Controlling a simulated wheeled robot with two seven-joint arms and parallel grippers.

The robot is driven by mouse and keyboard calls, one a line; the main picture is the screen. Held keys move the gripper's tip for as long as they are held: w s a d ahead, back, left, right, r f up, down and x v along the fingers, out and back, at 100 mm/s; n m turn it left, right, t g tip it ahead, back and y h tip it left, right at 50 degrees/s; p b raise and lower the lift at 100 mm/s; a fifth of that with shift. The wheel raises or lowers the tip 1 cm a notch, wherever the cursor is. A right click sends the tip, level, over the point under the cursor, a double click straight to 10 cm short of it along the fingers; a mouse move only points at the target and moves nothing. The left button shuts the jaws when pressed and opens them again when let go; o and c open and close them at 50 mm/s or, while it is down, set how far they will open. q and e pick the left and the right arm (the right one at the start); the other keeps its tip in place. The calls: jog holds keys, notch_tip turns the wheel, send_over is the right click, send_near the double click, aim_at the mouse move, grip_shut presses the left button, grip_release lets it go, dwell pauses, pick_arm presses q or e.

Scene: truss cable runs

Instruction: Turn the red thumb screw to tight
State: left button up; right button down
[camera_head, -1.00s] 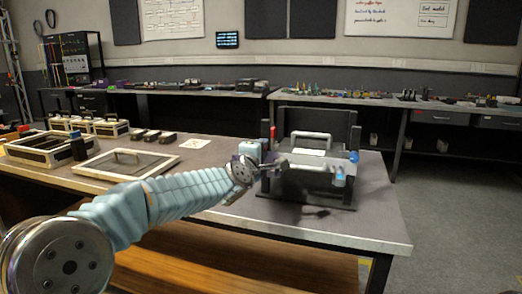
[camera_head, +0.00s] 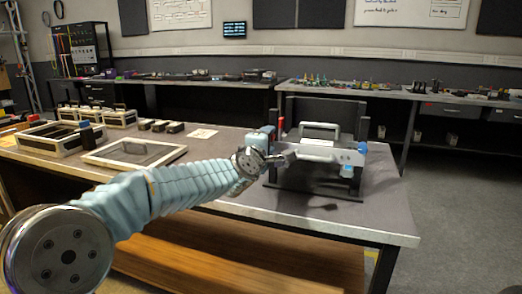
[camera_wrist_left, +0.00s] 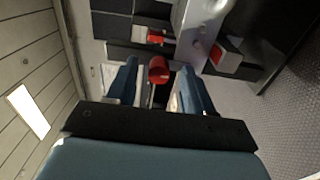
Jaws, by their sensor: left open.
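The red thumb screw (camera_wrist_left: 158,70) shows as a red knob in the left wrist view, between and beyond the two blue fingers of my left gripper (camera_wrist_left: 160,82). The fingers are apart, with a gap on each side of the knob, and I see no grip on it. In the head view my left gripper (camera_head: 282,158) is at the left side of a dark fixture (camera_head: 330,187) on the table. A red upright part (camera_head: 281,125) stands at the fixture's left post; I cannot tell whether it is the same screw. My right gripper is out of view.
The fixture carries a pale handle (camera_head: 319,131) and a blue part (camera_head: 347,171) at its right. The table's front right (camera_head: 375,215) is clear. A back bench (camera_head: 440,97) holds small items.

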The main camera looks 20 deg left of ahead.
pick_arm(q)
jog(key=s+b, duration=0.1)
jog(key=s, duration=1.1)
jog(key=shift+s+a, duration=0.2)
jog(key=shift+s, duration=0.15)
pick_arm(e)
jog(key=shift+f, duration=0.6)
